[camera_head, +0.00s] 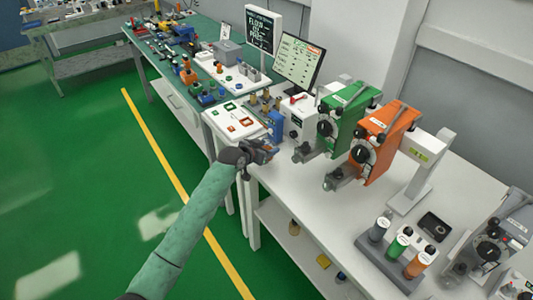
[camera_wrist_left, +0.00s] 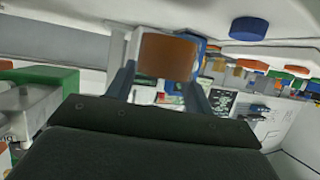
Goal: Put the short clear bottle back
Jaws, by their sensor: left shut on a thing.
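My left gripper (camera_head: 268,148) is over the front edge of the white table, beside a blue block (camera_head: 275,126). In the left wrist view the fingers (camera_wrist_left: 163,85) are shut on an orange-brown block-like piece (camera_wrist_left: 167,55); I cannot tell what it is part of. I cannot pick out a short clear bottle for certain. My right gripper is out of view.
A green dial unit (camera_head: 345,112) and an orange one (camera_head: 385,140) stand right of my gripper. A grey unit (camera_head: 488,248) is at the lower right. A white board (camera_head: 236,121) and a screen (camera_head: 299,62) are behind. The table front between gripper and rack is mostly clear.

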